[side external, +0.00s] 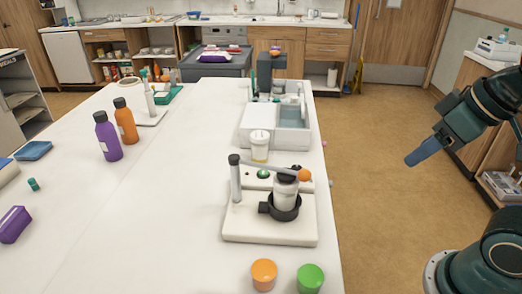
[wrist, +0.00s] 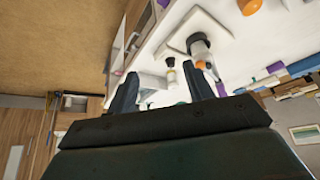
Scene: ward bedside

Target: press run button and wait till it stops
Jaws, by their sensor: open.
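A white-based device (side external: 270,232) stands near the right edge of the long white table. It has a grey upright post, a lever arm ending in an orange ball (side external: 304,175), and a white container (side external: 286,192) in a black ring holder. A round green button (side external: 263,174) shows on the pale strip at its back; I cannot read a label. I cannot tell whether anything is running. My gripper (side external: 413,159) is open and empty, off the table to the right, well apart from the device. In the wrist view its two fingers (wrist: 162,92) frame part of the tilted table.
A white-lidded cup (side external: 259,146) stands behind the device, with a grey-white tray unit (side external: 275,130) farther back. Orange (side external: 264,275) and green (side external: 310,278) pots stand in front. Purple (side external: 107,137) and orange (side external: 125,122) bottles stand left. The space between gripper and table is clear.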

